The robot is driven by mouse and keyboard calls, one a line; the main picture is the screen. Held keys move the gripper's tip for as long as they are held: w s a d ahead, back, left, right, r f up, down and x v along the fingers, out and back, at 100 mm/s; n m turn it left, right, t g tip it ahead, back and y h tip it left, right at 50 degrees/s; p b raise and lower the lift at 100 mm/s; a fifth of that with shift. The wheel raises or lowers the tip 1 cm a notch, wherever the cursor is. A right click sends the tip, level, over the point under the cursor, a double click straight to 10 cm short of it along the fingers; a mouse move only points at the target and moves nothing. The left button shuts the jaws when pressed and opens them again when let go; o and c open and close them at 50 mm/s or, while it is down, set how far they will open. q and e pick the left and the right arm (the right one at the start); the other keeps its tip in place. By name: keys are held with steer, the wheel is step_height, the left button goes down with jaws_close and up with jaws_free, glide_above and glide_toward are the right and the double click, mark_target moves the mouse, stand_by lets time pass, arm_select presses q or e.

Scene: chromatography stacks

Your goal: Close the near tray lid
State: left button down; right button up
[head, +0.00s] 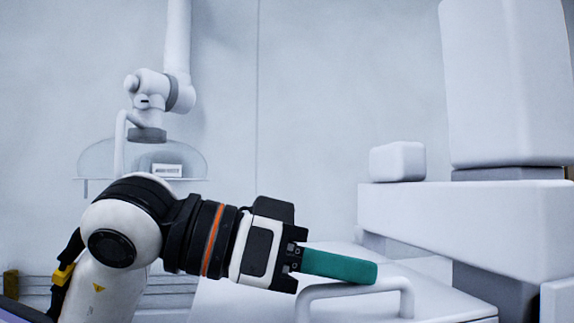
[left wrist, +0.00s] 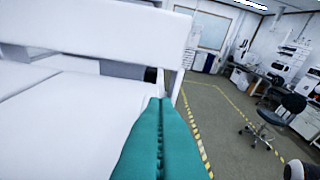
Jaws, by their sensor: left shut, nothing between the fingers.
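My left gripper (head: 370,271) comes in from the left in the head view, its teal fingers shut together and empty. They point right, at the white looped handle (head: 407,297) on a flat white panel (head: 235,302), which looks like the near tray lid. The fingers overlap the top of the handle in the picture; I cannot tell whether they touch it. In the left wrist view the shut fingers (left wrist: 160,104) point forward beside white surfaces (left wrist: 70,125) divided by a seam. How far the lid is open is unclear. My right gripper is not in view.
A large white machine body (head: 460,220) juts out at the right, with a small white block (head: 397,161) and a tall white unit (head: 505,80) on top. A wall shelf (head: 95,185) is at the back left. The left wrist view shows open floor (left wrist: 225,120) and a chair (left wrist: 285,115).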

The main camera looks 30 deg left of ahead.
arm_select(q)
steer(key=shift+a+f, duration=0.1)
steer(key=shift+s+a, duration=0.2)
steer(key=shift+a, duration=0.1)
steer(key=b+v, duration=0.2)
steer(key=v, duration=0.8)
steer(key=shift+s+a+r, duration=0.15)
steer(key=shift+s+r, duration=0.1)
steer(key=shift+s+a+r, duration=0.15)
steer(key=shift+a, duration=0.1)
